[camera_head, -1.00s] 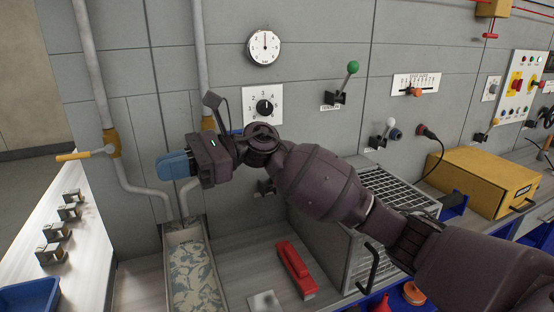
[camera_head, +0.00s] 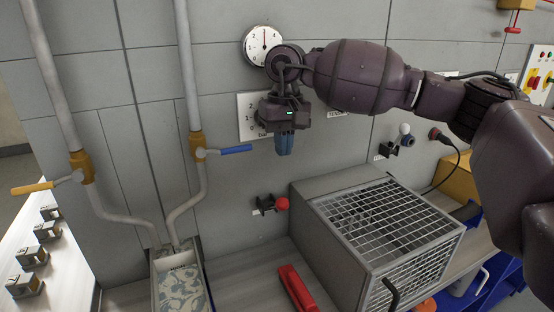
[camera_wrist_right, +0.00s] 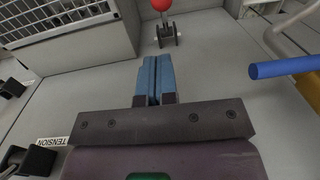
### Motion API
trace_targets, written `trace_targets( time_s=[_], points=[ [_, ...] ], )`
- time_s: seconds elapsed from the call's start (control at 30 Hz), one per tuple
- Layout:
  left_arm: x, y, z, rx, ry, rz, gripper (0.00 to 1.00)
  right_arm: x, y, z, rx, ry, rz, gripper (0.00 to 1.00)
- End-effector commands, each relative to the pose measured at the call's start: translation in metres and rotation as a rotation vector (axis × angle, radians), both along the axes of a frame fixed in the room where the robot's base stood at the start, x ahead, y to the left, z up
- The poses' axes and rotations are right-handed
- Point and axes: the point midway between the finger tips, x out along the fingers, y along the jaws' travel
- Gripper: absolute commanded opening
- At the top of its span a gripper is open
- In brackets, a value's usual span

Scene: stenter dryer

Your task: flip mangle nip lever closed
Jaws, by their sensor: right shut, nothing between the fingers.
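A lever with a red ball knob (camera_head: 282,203) sits on a small black bracket on the grey wall, above the bench. Its label is too small to read, so I cannot confirm that it is the mangle nip lever. In the right wrist view the red knob (camera_wrist_right: 161,5) shows at the top edge, beyond my fingertips. My right gripper (camera_head: 284,148) is shut and empty, with blue fingers pointing down, above the red lever and apart from it. The fingers also show in the right wrist view (camera_wrist_right: 155,75). My left gripper is not in view.
A blue-handled valve (camera_head: 236,150) is left of my right gripper. A wire-topped box (camera_head: 375,220) stands right of the red lever. A white-knobbed lever (camera_head: 404,129) is farther right. A red bar (camera_head: 297,290) lies on the bench. The TENSION label (camera_wrist_right: 53,141) shows in the wrist view.

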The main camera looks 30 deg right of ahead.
Motion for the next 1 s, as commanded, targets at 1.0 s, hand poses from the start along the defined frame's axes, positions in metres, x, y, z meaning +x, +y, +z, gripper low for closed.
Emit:
trace_targets(
  time_s=[1.0],
  points=[
    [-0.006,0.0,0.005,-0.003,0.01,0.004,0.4,-0.003,0.006,-0.092,0.004,0.001,0.0,0.0]
  ],
)
